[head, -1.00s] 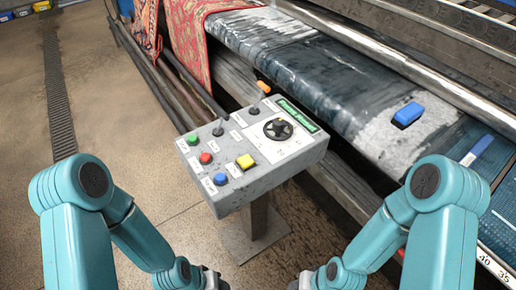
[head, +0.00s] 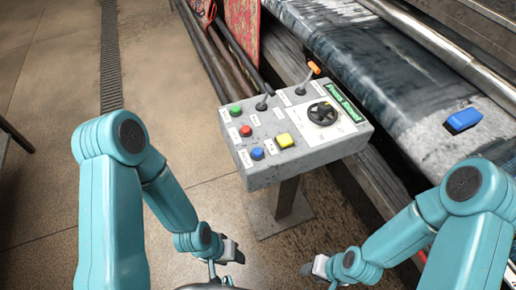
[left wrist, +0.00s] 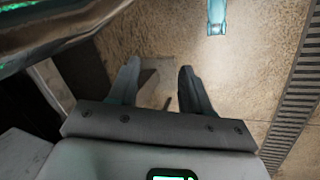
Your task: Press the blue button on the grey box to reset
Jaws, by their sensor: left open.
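The grey box (head: 305,165) stands on a post in the middle of the head view, its sloped top facing me. The blue button (head: 257,153) is at its near left corner, apart from both grippers. My left gripper (head: 235,249) is open, below and left of the box.
The box also has a black dial (head: 323,113) and two levers. Behind and right is the large roller machine with a wet dark rug (head: 365,70) and a blue block (head: 462,120) on it. Floor at left is open, with a drain strip (left wrist: 292,85).

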